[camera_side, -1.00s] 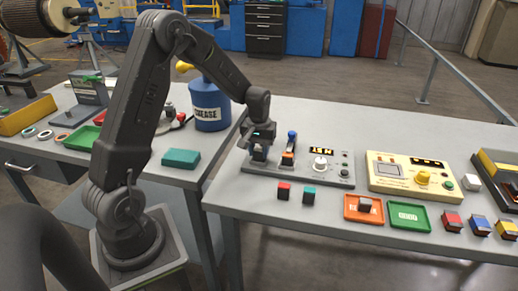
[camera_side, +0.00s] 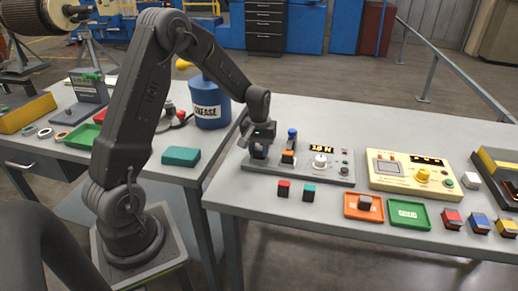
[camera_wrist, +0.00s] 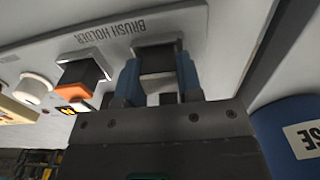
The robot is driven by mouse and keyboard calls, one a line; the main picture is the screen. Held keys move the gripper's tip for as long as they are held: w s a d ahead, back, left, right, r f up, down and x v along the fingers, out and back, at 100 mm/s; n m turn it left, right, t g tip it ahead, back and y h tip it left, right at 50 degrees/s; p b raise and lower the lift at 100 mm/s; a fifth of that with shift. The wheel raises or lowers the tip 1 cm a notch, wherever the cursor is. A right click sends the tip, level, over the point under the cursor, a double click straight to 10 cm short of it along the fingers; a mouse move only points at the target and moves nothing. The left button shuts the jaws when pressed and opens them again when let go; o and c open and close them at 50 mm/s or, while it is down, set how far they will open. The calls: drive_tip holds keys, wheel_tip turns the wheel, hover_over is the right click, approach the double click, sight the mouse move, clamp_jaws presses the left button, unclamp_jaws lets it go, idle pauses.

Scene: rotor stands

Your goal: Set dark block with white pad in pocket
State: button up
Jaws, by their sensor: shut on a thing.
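My gripper (camera_side: 259,152) is at the left end of the grey brush holder panel (camera_side: 318,178), low over it. In the wrist view the two blue-sided fingers (camera_wrist: 158,82) are shut on a dark block (camera_wrist: 157,62). The block is at the pocket (camera_wrist: 158,44) below the BRUSH HOLDER lettering. The fingers hide much of the block and pocket, and I cannot tell how deep the block sits. I cannot make out its white pad clearly.
A dark post with an orange part (camera_wrist: 85,78) stands close beside my gripper. A white knob (camera_side: 320,162) and a display are farther right. A blue grease can (camera_side: 208,103) stands behind to the left. Red (camera_side: 284,188) and teal (camera_side: 308,193) blocks lie in front.

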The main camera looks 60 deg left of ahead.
drive_tip(key=o, duration=1)
drive_tip(key=shift+o, duration=0.5)
drive_tip(key=o, duration=0.4)
drive_tip(key=shift+r, duration=4.05)
